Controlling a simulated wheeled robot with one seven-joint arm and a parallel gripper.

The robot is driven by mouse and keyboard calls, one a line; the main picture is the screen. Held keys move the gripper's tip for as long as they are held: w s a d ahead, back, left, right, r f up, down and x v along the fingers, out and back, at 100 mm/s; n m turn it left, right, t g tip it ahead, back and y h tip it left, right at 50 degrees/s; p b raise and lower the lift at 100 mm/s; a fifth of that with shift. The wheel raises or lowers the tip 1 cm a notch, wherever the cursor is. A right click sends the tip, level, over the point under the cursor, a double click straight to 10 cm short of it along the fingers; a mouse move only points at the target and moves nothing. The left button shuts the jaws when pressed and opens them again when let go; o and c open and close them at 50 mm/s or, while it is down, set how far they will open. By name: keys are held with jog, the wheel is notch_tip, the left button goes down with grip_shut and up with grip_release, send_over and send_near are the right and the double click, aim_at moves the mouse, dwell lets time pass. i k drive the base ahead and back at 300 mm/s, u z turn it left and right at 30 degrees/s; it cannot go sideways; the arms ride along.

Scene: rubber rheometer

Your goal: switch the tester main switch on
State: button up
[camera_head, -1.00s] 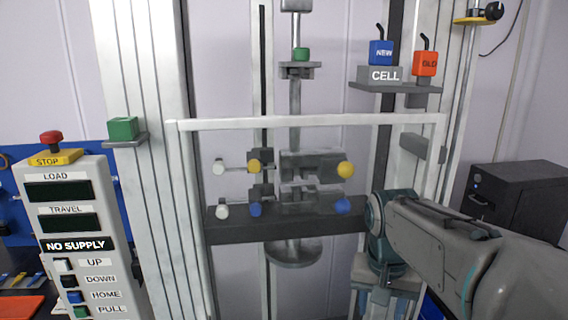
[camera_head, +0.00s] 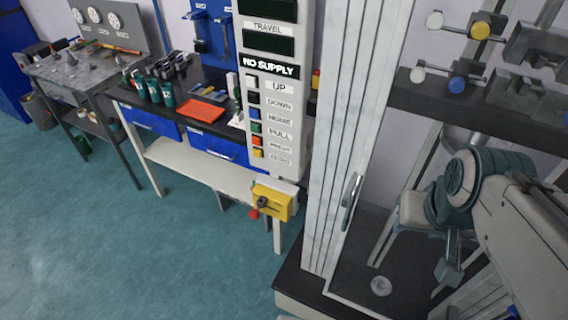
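The tester's control panel (camera_head: 272,115) stands left of the tall white column and reads "NO SUPPLY" under dark displays. Below it is a yellow switch box (camera_head: 280,203) with a dark rotary knob (camera_head: 263,203) on its front. A small red part (camera_head: 253,214) hangs at the box's lower left. My gripper (camera_head: 448,268) is at the lower right, inside the tester frame, well to the right of the switch and apart from it. My wrist hides part of it, and I cannot make out its finger opening.
The white column (camera_head: 345,130) with a metal handle (camera_head: 351,200) stands between my arm and the switch box. The tester's dark base (camera_head: 300,285) juts out below. A bench (camera_head: 205,170) with tools and a grey table (camera_head: 85,70) stand at left. The teal floor in front is clear.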

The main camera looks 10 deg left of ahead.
aim_at(254, 214)
jog(key=u, duration=1.8)
jog(key=k, duration=0.6)
jog(key=u, duration=0.9)
jog(key=i, duration=0.7)
jog(key=z, duration=0.7)
jog(key=i, duration=0.65)
jog(key=z, duration=0.7)
